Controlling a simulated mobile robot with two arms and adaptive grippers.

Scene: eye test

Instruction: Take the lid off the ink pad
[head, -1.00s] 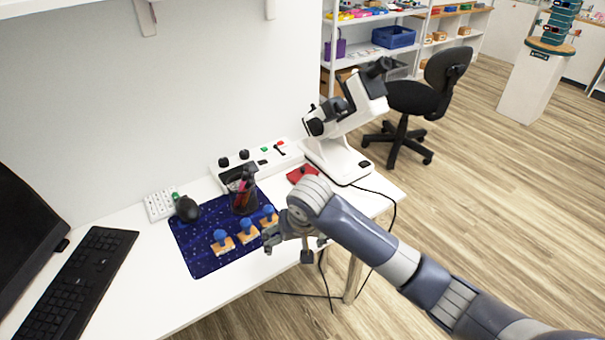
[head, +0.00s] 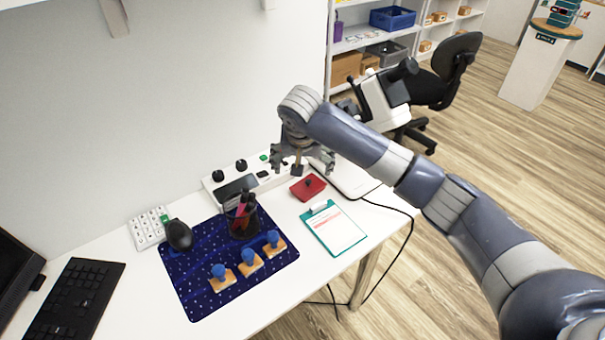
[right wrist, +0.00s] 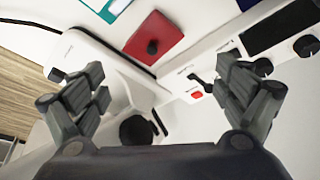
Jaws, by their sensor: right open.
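The ink pad (head: 308,187) is a flat red box with a black knob on its lid, lying on the white table. The lid appears to be on it. The ink pad also shows at the top middle of the right wrist view (right wrist: 140,40). My right gripper (head: 302,163) is open and empty, above and just behind the ink pad in the head view. In the right wrist view its fingers (right wrist: 160,80) are spread wide, with the ink pad beyond them. My left gripper is out of view.
A teal clipboard (head: 335,228) lies in front of the ink pad. A microscope (head: 385,105) stands behind my right arm. A white control panel (head: 213,190), a pen cup (head: 242,222) and several blue-knobbed stamps (head: 250,262) on a blue mat (head: 200,292) are left.

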